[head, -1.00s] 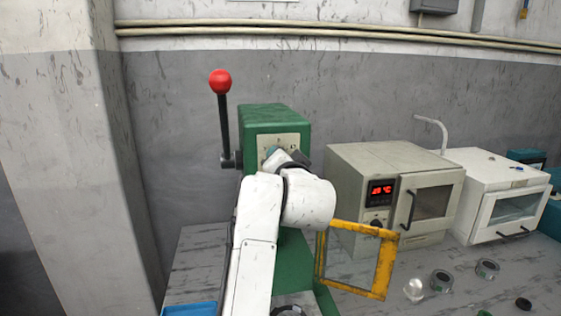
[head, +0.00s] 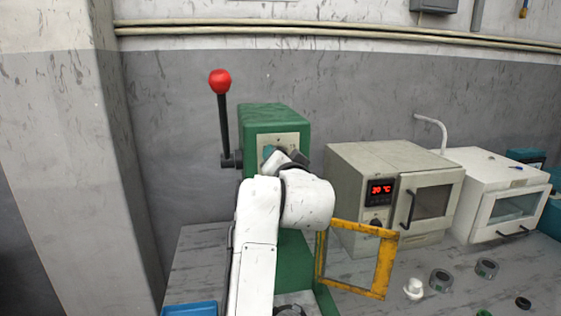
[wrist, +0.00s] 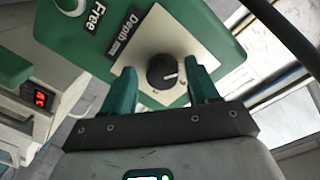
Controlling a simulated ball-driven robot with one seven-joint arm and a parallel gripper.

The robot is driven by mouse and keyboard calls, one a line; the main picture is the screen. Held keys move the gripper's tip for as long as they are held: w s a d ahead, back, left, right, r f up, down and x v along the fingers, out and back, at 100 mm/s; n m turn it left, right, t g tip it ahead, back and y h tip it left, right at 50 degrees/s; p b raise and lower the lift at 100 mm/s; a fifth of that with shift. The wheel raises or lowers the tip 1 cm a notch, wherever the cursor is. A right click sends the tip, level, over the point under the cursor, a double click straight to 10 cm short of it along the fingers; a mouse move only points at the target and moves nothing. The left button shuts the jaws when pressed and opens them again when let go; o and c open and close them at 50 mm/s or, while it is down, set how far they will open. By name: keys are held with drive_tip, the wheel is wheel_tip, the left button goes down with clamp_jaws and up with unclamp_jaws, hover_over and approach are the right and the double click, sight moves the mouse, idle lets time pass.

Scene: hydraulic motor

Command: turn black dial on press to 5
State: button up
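The green press (head: 275,117) stands against the wall behind my white arm. Its black dial (wrist: 163,72) sits on a pale plate (wrist: 180,45) in the wrist view, with a "Depth" label near it. A light mark shows on the dial, but I cannot read its setting. My gripper (wrist: 158,68) is open, its two teal fingers on either side of the dial, with gaps visible between fingers and dial. In the head view my arm hides the dial and most of the gripper.
A red-knobbed lever (head: 220,82) rises left of the press. A yellow frame guard (head: 382,262) stands open on the right. A beige oven (head: 365,165) and a white oven (head: 480,185) stand farther right. Small round parts (head: 441,281) lie on the bench.

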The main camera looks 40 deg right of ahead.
drive_tip(key=shift+o, duration=0.2)
drive_tip(key=b+v, duration=0.2)
drive_tip(key=v, duration=0.8)
drive_tip(key=shift+s+a, duration=0.2)
drive_tip(key=shift+s, duration=0.1)
drive_tip(key=s+a+f+n+g+y, duration=0.15)
drive_tip(key=f+n, duration=0.25)
drive_tip(key=f, duration=0.5)
drive_tip(key=s+a+f+n+g+y, duration=0.1)
drive_tip(key=a+f+n+y, duration=0.25)
drive_tip(key=f, duration=0.65)
drive_tip(key=s+a+f+n+g+y, duration=0.1)
drive_tip(key=s+f+n+g+y, duration=0.1)
drive_tip(key=f+n, duration=0.5)
drive_tip(key=s+a+f+g+y, duration=0.1)
drive_tip(key=s+f+g, duration=0.3)
drive_tip(key=s+f, duration=0.7)
drive_tip(key=s+a+f+g+y, duration=0.2)
drive_tip(key=s+a+f+g, duration=0.2)
drive_tip(key=s+f, duration=0.6)
drive_tip(key=shift+s+f, duration=0.4)
drive_tip(key=shift+f, duration=0.05)
drive_tip(key=shift+g, duration=0.25)
